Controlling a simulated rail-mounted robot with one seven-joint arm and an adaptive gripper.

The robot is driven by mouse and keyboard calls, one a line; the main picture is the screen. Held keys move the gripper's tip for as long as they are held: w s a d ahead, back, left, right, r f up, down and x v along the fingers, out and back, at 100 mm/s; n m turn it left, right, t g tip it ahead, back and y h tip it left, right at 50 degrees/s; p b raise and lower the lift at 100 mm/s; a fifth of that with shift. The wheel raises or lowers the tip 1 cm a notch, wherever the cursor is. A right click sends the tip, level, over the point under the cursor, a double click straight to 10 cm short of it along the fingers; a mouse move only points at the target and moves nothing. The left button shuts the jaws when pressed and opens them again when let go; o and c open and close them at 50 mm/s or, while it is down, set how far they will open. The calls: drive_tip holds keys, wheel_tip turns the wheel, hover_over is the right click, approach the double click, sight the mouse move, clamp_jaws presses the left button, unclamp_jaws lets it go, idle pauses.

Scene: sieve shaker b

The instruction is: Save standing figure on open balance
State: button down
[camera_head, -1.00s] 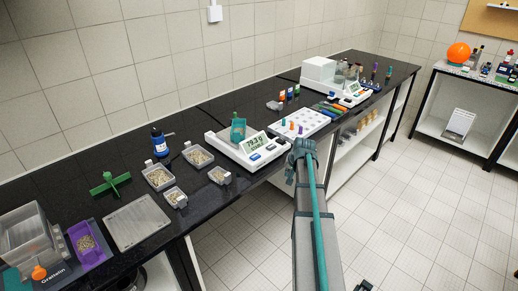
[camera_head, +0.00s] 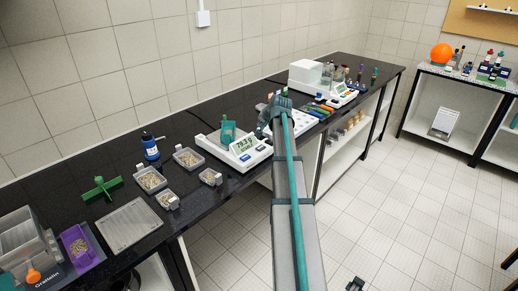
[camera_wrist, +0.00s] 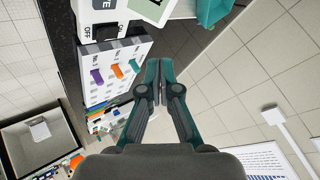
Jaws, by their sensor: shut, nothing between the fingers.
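The open balance (camera_head: 240,158) is a white unit on the black bench, left of my arm. Its lit green display (camera_head: 242,144) shows digits that look like 79.3 g. A teal scoop-like container (camera_head: 228,132) sits on its pan. In the wrist view the balance's button panel (camera_wrist: 98,18), with ON and OFF lettering, shows at the top, beside part of the display (camera_wrist: 150,8). The teal container (camera_wrist: 213,10) is cut off at the upper edge. My gripper (camera_wrist: 160,62) is shut and empty, just right of the balance, its fingertips apart from the buttons.
A white rack (camera_wrist: 112,62) with purple, orange and green pieces lies right of the balance. Clear trays of grains (camera_head: 188,158), a blue-capped bottle (camera_head: 150,146) and a green cross-shaped piece (camera_head: 102,188) stand left. A second balance (camera_head: 335,95) is farther back.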

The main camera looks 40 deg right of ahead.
sight(261, 148)
drive_tip(key=shift+f, duration=0.15)
drive_tip(key=shift+f+b, duration=2.15)
drive_tip(key=shift+f, duration=2.1)
drive_tip(key=shift+f, duration=0.1)
drive_tip(key=shift+f, duration=0.35)
drive_tip(key=shift+f+b, duration=0.45)
drive_tip(key=shift+b, duration=0.05)
drive_tip(key=shift+r, duration=0.1)
drive_tip(key=shift+r+p, duration=0.4)
drive_tip(key=shift+r, duration=0.4)
